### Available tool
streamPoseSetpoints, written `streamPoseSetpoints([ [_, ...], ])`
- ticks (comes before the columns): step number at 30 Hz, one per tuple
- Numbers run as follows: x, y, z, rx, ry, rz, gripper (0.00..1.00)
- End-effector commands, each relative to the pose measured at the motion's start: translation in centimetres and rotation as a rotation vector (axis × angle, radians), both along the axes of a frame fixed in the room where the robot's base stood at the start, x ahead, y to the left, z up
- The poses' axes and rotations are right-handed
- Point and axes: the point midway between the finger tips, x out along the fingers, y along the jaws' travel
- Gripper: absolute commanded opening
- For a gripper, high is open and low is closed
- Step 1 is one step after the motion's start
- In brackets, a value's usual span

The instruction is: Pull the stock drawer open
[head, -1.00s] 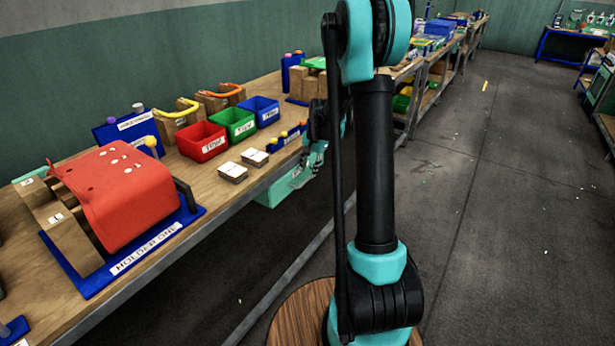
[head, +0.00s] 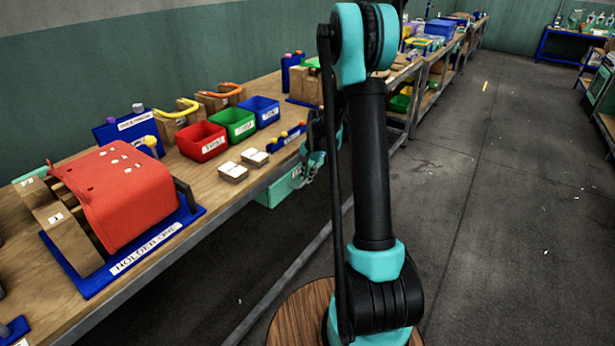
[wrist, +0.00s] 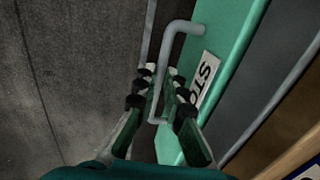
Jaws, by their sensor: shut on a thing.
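The stock drawer (head: 272,194) is a teal-green box under the front edge of the workbench in the head view. In the wrist view its green front (wrist: 228,40) carries a partly visible white label (wrist: 204,82). A grey bar handle (wrist: 178,30) stands out from this front. My gripper (wrist: 161,82) is shut on the handle, with a finger on each side of the bar. In the head view my gripper (head: 309,168) is at the drawer front, partly hidden by my arm. How far the drawer stands out is hard to tell.
The workbench (head: 190,239) runs along the left. The floor (head: 480,220) to the right is clear.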

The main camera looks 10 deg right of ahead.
Motion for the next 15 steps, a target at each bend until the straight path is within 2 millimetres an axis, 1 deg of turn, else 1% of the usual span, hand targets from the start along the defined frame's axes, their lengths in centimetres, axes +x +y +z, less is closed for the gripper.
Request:
streamPoseSetpoints([
  [11,-0.09,-0.10,0.01,0.000,0.000,0.000,0.00],
  [15,-0.89,-0.89,0.02,0.000,0.001,-0.002,0.00],
])
